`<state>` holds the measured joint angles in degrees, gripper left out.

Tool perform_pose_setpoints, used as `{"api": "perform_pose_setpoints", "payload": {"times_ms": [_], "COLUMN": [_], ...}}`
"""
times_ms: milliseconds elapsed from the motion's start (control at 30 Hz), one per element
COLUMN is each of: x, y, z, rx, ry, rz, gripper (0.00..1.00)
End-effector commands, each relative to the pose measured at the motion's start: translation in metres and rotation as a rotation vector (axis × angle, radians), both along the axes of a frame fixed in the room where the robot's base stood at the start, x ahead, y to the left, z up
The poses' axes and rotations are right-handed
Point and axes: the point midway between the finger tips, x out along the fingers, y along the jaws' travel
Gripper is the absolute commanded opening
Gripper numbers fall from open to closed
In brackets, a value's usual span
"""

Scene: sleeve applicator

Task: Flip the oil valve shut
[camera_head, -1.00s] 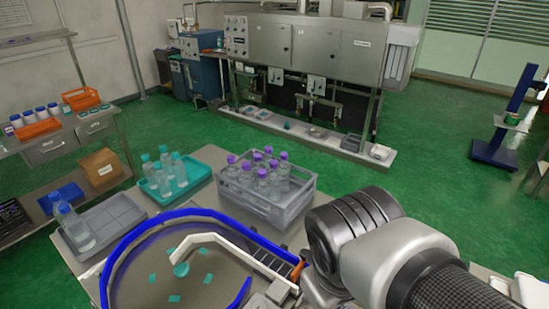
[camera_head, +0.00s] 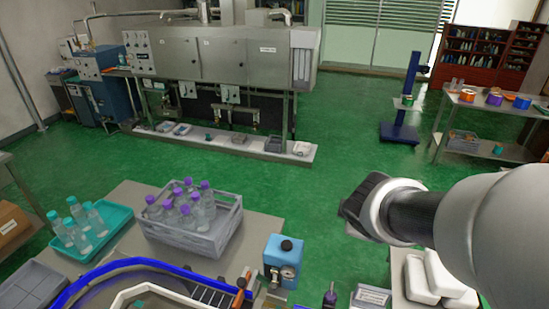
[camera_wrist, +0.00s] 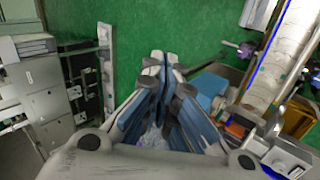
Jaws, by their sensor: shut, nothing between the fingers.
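My gripper (camera_wrist: 163,68) shows in the wrist view with its fingers together and nothing between them. It is over green floor, and the blue and orange machine parts lie to its right. In the head view my arm comes in from the right, and I cannot make out the fingers there. A small blue unit (camera_head: 281,268) with a black cap and a round gauge stands at the table's right edge. An orange part (camera_head: 240,283) is just left of it. I cannot clearly tell which part is the oil valve.
A grey crate (camera_head: 222,236) of purple-capped bottles and a teal tray (camera_head: 117,219) of bottles stand on the table. A blue-rimmed machine (camera_head: 75,292) fills the front. White containers (camera_head: 440,279) are at the lower right. Green floor (camera_head: 345,165) is open beyond.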

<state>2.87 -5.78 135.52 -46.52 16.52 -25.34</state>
Motion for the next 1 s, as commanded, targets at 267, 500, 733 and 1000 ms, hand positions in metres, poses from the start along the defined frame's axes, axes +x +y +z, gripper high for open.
{"api": "perform_pose_setpoints", "payload": {"times_ms": [267,500,733,1000], "x": [0.070,0.033,0.004,0.010], "y": [0.064,0.128,0.148,0.167], "z": [-0.062,-0.133,-0.158,-0.195], "rx": [-0.228,-0.187,-0.134,-0.130], "ry": [0.129,0.168,0.158,0.160], "rz": [0.831,1.453,1.664,1.668], "gripper": [0.00,0.00,0.00,0.00]}}
